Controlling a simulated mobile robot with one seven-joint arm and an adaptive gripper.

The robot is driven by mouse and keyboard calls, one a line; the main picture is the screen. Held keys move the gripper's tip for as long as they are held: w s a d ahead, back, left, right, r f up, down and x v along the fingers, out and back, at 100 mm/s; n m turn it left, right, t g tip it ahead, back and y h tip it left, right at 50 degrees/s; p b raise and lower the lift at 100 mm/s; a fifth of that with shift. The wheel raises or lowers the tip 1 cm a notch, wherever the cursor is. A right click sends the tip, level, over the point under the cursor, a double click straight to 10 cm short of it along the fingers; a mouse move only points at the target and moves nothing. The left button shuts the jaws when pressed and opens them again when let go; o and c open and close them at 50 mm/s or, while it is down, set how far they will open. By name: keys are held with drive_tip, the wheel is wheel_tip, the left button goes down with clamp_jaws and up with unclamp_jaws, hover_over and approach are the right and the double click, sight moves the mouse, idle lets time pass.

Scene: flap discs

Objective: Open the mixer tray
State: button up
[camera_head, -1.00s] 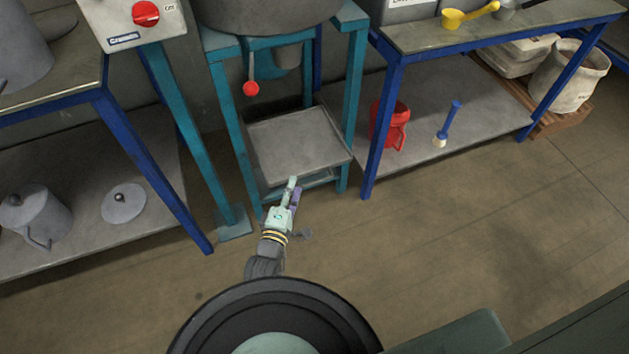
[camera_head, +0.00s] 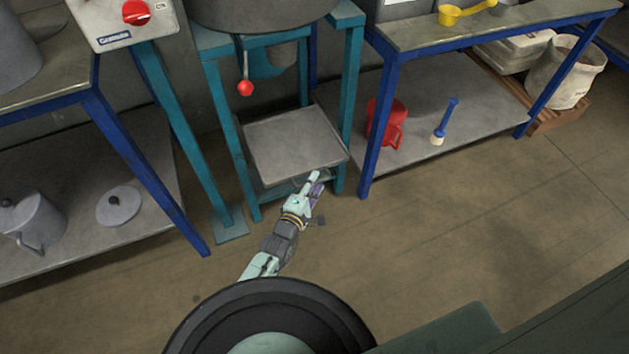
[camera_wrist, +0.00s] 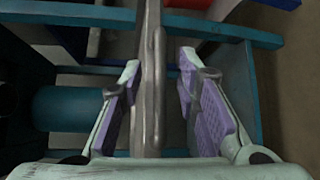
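The mixer tray (camera_head: 295,140) is a flat grey slab in the teal mixer stand, below the mixer bowl (camera_head: 262,12). A thin handle (camera_head: 300,181) shows at its front edge. My gripper (camera_head: 316,182) is at that front edge, right of its middle. In the wrist view, the tray's grey edge and its handle loop (camera_wrist: 159,90) run upright between the two purple finger pads of my gripper (camera_wrist: 159,65). The fingers are apart, with a visible gap on each side of the handle.
Teal stand legs (camera_head: 350,100) flank the tray. A red lever knob (camera_head: 246,88) hangs above it. A table with blue legs (camera_head: 378,130) stands to the right, with a red jug (camera_head: 385,122) on its lower shelf. Open floor (camera_head: 430,240) lies in front.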

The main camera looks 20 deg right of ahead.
drive_tip(key=shift+w+d+f, duration=0.1)
drive_tip(key=shift+w+d, duration=0.25)
clamp_jaws()
idle(0.8)
